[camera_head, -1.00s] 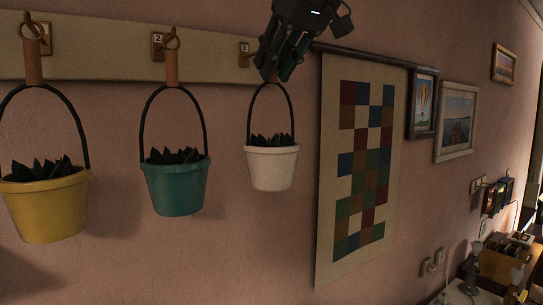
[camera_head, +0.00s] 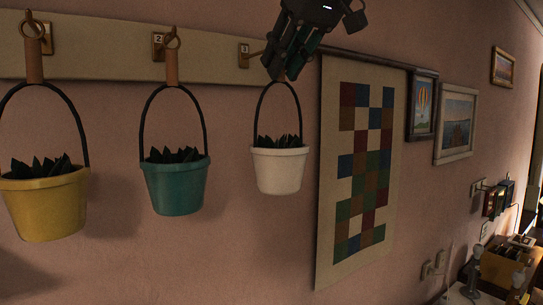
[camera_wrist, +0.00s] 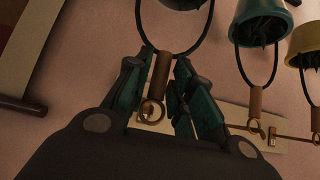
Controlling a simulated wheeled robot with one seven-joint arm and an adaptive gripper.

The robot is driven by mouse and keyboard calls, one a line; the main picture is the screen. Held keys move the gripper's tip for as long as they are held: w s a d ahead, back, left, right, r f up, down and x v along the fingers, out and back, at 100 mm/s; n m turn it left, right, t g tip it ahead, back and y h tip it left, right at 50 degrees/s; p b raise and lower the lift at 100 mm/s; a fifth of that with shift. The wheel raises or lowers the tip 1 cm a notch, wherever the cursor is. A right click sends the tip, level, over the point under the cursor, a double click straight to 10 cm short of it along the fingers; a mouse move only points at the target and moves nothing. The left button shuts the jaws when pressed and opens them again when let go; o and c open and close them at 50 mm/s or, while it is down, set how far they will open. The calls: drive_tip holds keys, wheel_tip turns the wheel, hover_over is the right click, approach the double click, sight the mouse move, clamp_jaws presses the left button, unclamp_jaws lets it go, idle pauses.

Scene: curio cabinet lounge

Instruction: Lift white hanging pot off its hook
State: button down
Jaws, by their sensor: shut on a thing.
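The white pot (camera_head: 279,170) with a dark plant hangs upright from its black loop handle. My gripper (camera_head: 284,76) is above it, shut on the brown handle grip at the top of the loop. In the wrist view, my gripper's fingers (camera_wrist: 163,60) flank the handle grip (camera_wrist: 161,76), which ends in a ring (camera_wrist: 152,111). The pot's rim (camera_wrist: 184,3) shows at the top edge there. The number 3 hook plate (camera_head: 244,55) is on the wall rail left of my gripper. Whether the ring still touches the hook is hidden by my fingers.
A teal pot (camera_head: 176,187) and a yellow pot (camera_head: 45,205) hang on hooks to the left. A checkered wall hanging (camera_head: 340,250) on a dark rod is close on the right. Framed pictures (camera_head: 456,122) follow further right. Wall below the pots is bare.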

drive_tip(key=s+d+b, duration=0.1)
drive_tip(key=s+d, duration=0.2)
drive_tip(key=s, duration=0.1)
drive_tip(key=shift+s+d+b, duration=0.35)
drive_tip(key=shift+s, duration=0.05)
idle(0.5)
drive_tip(key=shift+a, duration=0.1)
